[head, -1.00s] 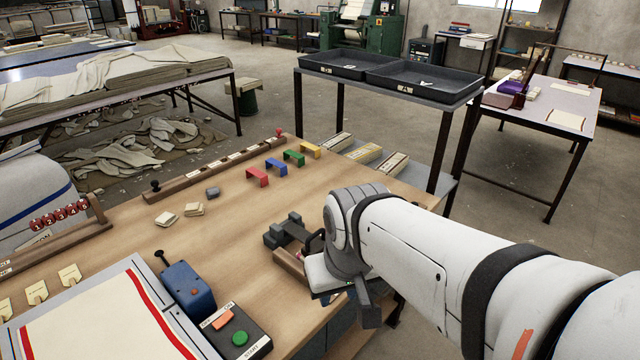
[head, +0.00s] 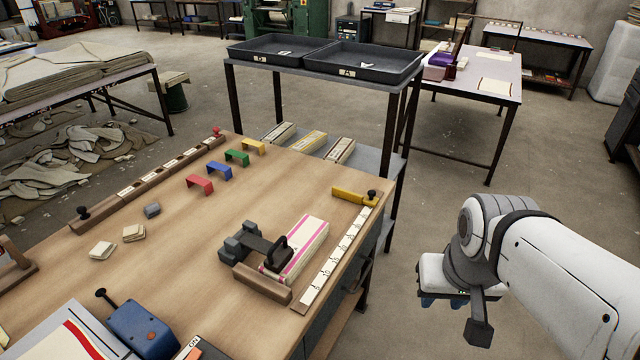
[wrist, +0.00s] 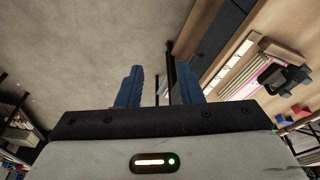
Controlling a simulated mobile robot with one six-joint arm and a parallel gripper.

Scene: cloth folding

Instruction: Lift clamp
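The dark grey clamp (head: 256,244) sits on the wooden workbench, with a black handle loop over a folded white cloth with pink stripes (head: 308,238). The clamp looks lowered onto the near end of the cloth. It also shows at the right of the wrist view (wrist: 286,76), with the striped cloth (wrist: 243,78) beside it. My gripper (head: 440,301) is off the bench's right side, above the floor and apart from the clamp. In the wrist view its blue fingers (wrist: 158,86) stand apart with nothing between them.
A ruler strip (head: 336,262) and a yellow block (head: 348,194) lie along the bench's right edge. Red, blue, green and yellow brackets (head: 220,170) stand farther back. Black trays (head: 372,62) top a rack behind. The floor right of the bench is open.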

